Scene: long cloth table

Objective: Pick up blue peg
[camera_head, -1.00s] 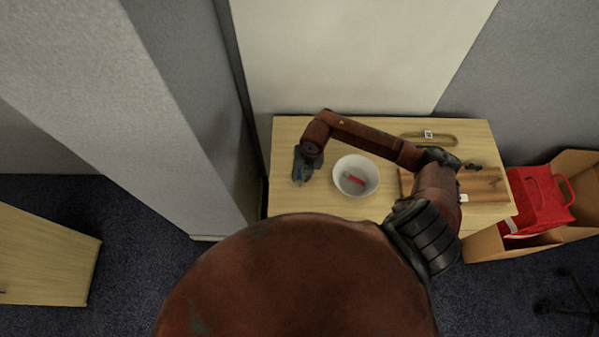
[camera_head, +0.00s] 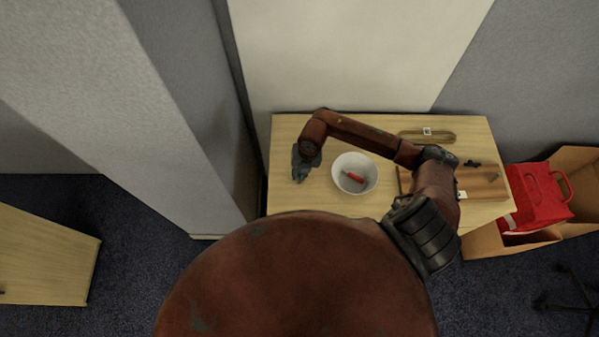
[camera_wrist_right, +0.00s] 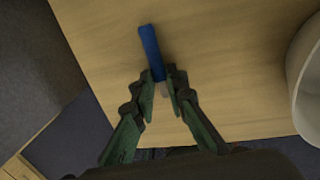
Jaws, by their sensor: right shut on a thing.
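The blue peg (camera_wrist_right: 151,52) shows in the right wrist view as a blue stick with its lower end between the fingertips of my right gripper (camera_wrist_right: 163,88). The fingers are shut on that end. In the head view my right gripper (camera_head: 301,172) is over the left end of the wooden table (camera_head: 285,135), left of the white bowl. The peg is hidden by the gripper and arm there. I cannot tell whether the peg still touches the table. My left gripper is not in view.
A white bowl (camera_head: 342,164) with a red object (camera_head: 355,178) in it stands right of the gripper; it also shows in the wrist view (camera_wrist_right: 308,75). A wooden board (camera_head: 480,183) lies farther right. A red bag (camera_head: 537,195) in a cardboard box is beyond the table's right edge.

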